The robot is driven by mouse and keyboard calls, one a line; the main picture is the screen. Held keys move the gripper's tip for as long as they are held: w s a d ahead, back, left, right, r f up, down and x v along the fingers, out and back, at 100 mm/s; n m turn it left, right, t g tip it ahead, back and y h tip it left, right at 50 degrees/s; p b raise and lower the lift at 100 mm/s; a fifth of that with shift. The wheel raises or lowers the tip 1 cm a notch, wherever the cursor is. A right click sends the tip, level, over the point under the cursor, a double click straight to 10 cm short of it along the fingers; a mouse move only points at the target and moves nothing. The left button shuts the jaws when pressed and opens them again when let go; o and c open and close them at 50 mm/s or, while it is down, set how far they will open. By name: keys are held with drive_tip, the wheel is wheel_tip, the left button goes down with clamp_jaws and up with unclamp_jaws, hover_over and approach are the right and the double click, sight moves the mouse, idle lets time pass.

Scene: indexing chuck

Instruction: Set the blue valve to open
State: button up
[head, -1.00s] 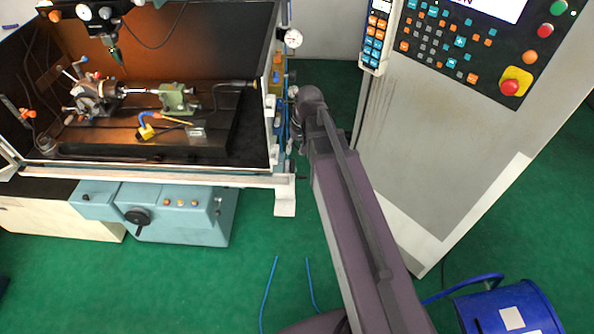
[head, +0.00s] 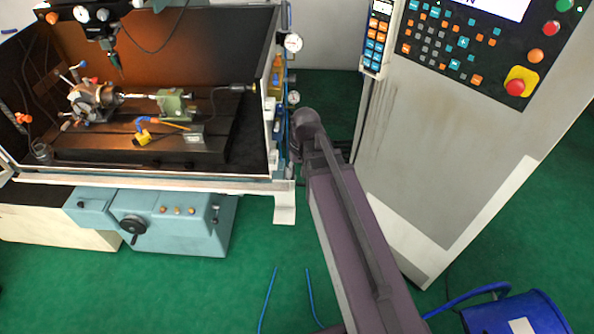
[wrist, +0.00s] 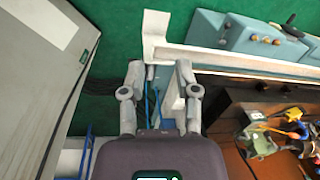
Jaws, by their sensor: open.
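My gripper (wrist: 158,78) is open and empty in the wrist view, its two fingers spread over the machine's side edge. Blue hoses (wrist: 155,103) show between and below the fingers. In the head view, blue lines (head: 284,135) run down the right side of the machine enclosure, beside my arm's far end.
The machine enclosure (head: 272,145) holds a chuck (head: 92,100), a green tailstock (head: 172,103) and a yellow-based hose (head: 143,137). Round gauges (head: 293,43) stand at its right side. A grey control cabinet (head: 440,150) rises right of my arm. A blue drum (head: 500,318) is at lower right.

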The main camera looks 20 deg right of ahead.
drive_tip(key=shift+s, duration=0.15)
drive_tip(key=c, duration=0.3)
drive_tip(key=shift+n+h, duration=0.4)
drive_tip(key=shift+h, duration=0.2)
drive_tip(key=s, duration=0.5)
drive_tip(key=shift+s+a, duration=0.1)
drive_tip(key=shift+a, duration=0.1)
clamp_jaws()
drive_tip(key=shift+f, duration=0.1)
drive_tip(key=shift+s, duration=0.1)
